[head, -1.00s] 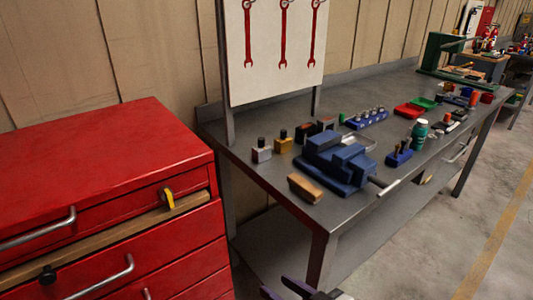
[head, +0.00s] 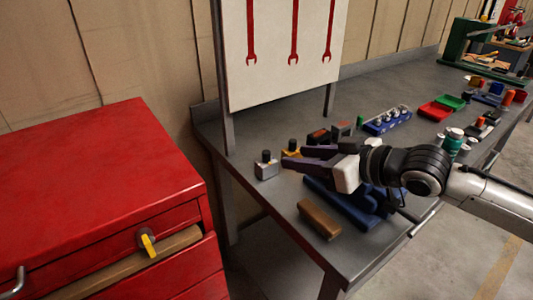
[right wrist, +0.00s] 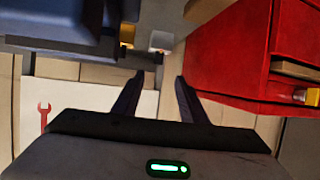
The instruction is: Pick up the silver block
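The silver block (head: 266,169), with a dark knob on top, stands upright on the grey workbench near its left end. It also shows in the right wrist view (right wrist: 161,41), beyond the fingertips. My right gripper (head: 293,156) reaches in from the right above the bench, its purple fingers pointing left toward the silver block. The fingers (right wrist: 159,77) are apart with nothing between them, and they do not touch the block. A gold block (head: 292,153) stands just right of the silver one, partly hidden by the fingers. My left gripper is out of view.
A blue vise (head: 345,205) lies under my right arm, with a wooden block (head: 319,219) in front. A red drawer cabinet (head: 95,185) stands left of the bench. A tool panel (head: 285,60) rises behind. Dark blocks (head: 319,137) stand behind the gripper.

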